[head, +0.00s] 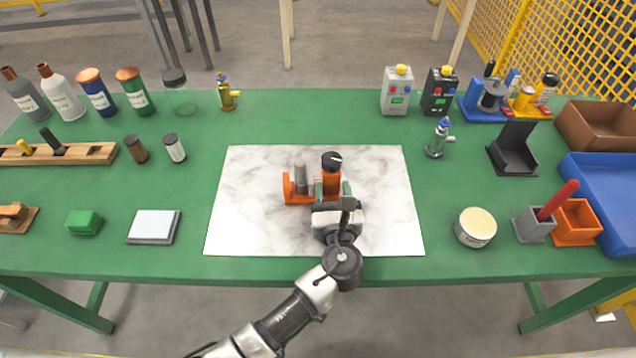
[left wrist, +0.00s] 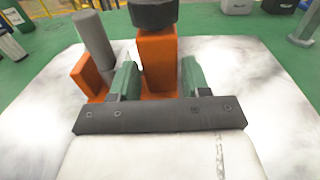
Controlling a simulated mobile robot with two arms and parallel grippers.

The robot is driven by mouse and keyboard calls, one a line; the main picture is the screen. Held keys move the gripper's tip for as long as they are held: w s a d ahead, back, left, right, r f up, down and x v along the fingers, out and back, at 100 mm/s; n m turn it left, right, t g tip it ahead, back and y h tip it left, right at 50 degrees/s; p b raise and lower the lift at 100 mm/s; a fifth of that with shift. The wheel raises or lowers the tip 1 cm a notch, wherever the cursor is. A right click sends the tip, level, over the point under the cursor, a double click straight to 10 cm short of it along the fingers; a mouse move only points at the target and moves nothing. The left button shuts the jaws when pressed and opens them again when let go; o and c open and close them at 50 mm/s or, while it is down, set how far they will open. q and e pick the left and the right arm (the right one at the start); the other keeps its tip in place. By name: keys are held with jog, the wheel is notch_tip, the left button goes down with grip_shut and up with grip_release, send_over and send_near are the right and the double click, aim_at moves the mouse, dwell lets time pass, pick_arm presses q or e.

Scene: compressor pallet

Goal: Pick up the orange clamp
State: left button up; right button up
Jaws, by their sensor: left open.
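The orange clamp (head: 297,189) stands upright on the white marbled mat (head: 245,220) in the middle of the green table. It has an orange base, a grey cylinder and a taller orange post with a black round top. My left gripper (head: 332,190) is at the clamp's near right side, its green fingers open. In the left wrist view the fingers (left wrist: 158,82) stand on either side of the clamp's orange post (left wrist: 157,62). The left finger is between the post and the grey cylinder. I cannot tell whether either finger touches the post. My right gripper is not in view.
The mat around the clamp is otherwise clear. A white square-topped block (head: 154,226) and a green block (head: 85,222) lie left. A round tin (head: 475,227), a grey cup (head: 533,224) and an orange bin (head: 577,222) stand right. Bottles and control boxes line the back.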

aim_at(330, 173)
pick_arm(q)
jog(key=shift+w, duration=0.45)
jog(key=w, duration=0.4)
jog(key=shift+w+a, duration=0.1)
jog(key=shift+a, duration=0.1)
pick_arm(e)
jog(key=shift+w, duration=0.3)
pick_arm(q)
jog(key=shift+c, duration=0.3)
jog(key=shift+r, duration=0.1)
grip_shut()
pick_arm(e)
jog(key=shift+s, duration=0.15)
pick_arm(q)
jog(key=shift+r, duration=0.1)
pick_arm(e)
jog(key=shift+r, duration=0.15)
